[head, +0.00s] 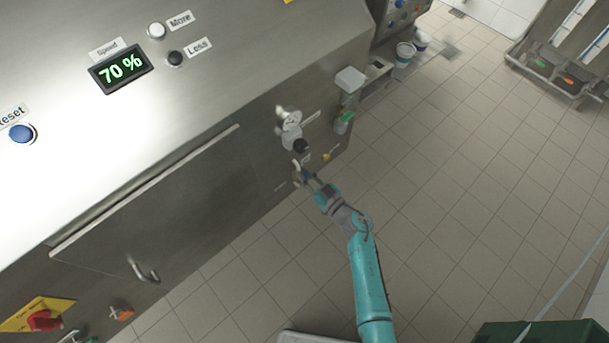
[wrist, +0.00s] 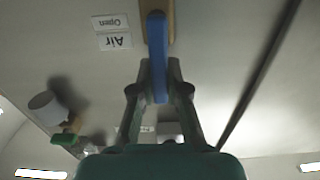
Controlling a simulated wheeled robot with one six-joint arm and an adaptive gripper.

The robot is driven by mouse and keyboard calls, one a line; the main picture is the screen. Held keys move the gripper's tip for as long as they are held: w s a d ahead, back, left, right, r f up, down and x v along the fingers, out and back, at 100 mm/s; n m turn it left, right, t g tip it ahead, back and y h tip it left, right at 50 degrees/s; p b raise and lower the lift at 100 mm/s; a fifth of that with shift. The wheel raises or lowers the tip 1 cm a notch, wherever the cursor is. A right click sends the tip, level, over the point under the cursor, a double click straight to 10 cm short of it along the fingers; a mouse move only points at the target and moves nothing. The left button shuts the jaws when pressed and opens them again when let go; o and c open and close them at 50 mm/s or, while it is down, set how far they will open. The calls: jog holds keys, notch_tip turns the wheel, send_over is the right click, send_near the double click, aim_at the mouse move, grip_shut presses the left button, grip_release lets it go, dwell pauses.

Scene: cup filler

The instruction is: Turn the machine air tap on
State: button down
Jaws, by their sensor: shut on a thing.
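The air tap has a blue lever handle (wrist: 156,38) on a brass-coloured body (wrist: 171,14), at the top centre of the wrist view. Labels reading "Air" (wrist: 115,41) and "Open" (wrist: 110,21) are on the panel beside it, upside down in that view. My gripper (wrist: 159,76) is shut on the blue lever, with one finger on each side of it. In the head view my gripper (head: 311,182) is at the lower right of the machine's side panel. There the tap is small and partly hidden by my fingers.
A pressure gauge (head: 291,121) and a black knob (head: 300,146) stick out of the panel just above my gripper. A green-handled part (head: 344,122) is to their right. The speed display (head: 121,69) reads 70%. Tiled floor (head: 450,210) lies open to the right.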

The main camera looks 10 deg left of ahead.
dwell(0.3)
jog(key=c, duration=1.1)
grip_release()
jog(key=shift+c, duration=0.2)
jog(key=shift+d, duration=0.1)
jog(key=v, duration=1.2)
jog(key=s+d+r+m+t+h, duration=0.1)
jog(key=s+d+r+m+h, duration=0.2)
jog(key=s+r, duration=0.4)
jog(key=s+d+r+m+t+h, duration=0.1)
jog(key=s+d+r+m+h, duration=0.2)
jog(key=s, duration=1.4)
jog(key=s+d+r+m+t+h, duration=0.1)
jog(key=s+d+r+m+h, duration=0.3)
jog(key=s+d+r+h, duration=0.4)
jog(key=s+d+r, duration=0.2)
jog(key=s+r, duration=0.1)
jog(key=s, duration=0.1)
jog(key=shift+d+r+t, duration=0.3)
jog(key=shift+d+t, duration=0.1)
